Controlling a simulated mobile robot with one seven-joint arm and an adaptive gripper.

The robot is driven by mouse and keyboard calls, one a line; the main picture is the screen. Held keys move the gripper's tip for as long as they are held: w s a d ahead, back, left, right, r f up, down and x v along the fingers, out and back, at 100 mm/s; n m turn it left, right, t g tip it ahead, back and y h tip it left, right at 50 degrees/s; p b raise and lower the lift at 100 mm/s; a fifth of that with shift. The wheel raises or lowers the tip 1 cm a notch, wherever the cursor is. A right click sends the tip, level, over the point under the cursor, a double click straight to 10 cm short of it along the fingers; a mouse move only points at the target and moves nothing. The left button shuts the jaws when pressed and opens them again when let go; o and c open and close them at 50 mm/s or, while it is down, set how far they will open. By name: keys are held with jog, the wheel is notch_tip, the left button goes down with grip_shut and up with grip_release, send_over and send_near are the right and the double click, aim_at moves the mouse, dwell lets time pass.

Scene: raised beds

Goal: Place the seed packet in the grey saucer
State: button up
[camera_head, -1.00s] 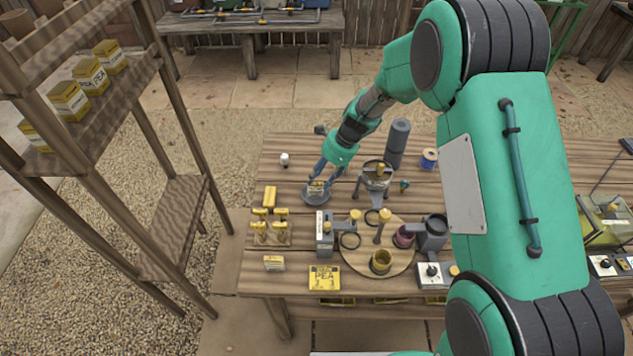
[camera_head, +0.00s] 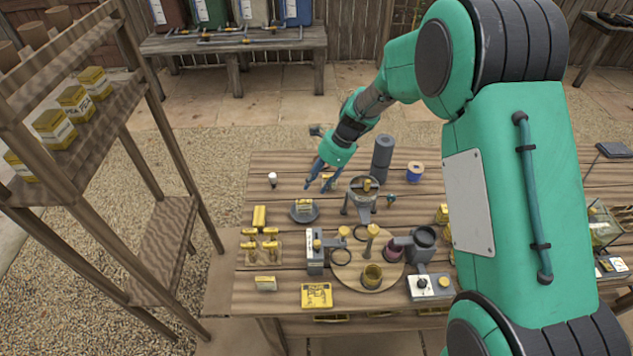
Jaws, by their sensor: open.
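The grey saucer (camera_head: 304,219) sits on the wooden table, left of the centre. A small seed packet (camera_head: 304,205), yellow and pale, rests in the saucer and appears upright. My gripper (camera_head: 318,187) is above and behind the saucer, slightly to the right of the packet. Its two fingers are spread apart with nothing between them, and it is clear of the packet.
Another small packet (camera_head: 265,283) and a yellow flat pea packet (camera_head: 317,295) are at the table's front. A round wooden board (camera_head: 350,277) holds a yellow cup. A grey stand (camera_head: 361,194) is right of the saucer. A wooden shelf (camera_head: 160,250) stands at left.

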dwell(0.4)
jog(key=s+d+r+n+t+h, duration=0.1)
jog(key=s+d+r+n, duration=0.3)
jog(key=s+r, duration=0.5)
jog(key=s+d+r+n+t+h, duration=0.1)
jog(key=s+d+r+n, duration=0.35)
jog(key=r, duration=0.85)
jog(key=s+d+r+n+t, duration=0.1)
jog(key=s+d+r+n, duration=0.1)
jog(key=s, duration=0.6)
jog(key=s+d+r+n+t+h, duration=0.1)
jog(key=s+d+r+n, duration=0.2)
jog(key=s, duration=0.5)
jog(key=s+d+r+n+t+h, duration=0.1)
jog(key=s+d+r+n, duration=0.2)
jog(key=s, duration=0.5)
jog(key=shift+d+n+t, duration=0.3)
jog(key=shift+d+n, duration=0.2)
jog(key=shift+n, duration=0.25)
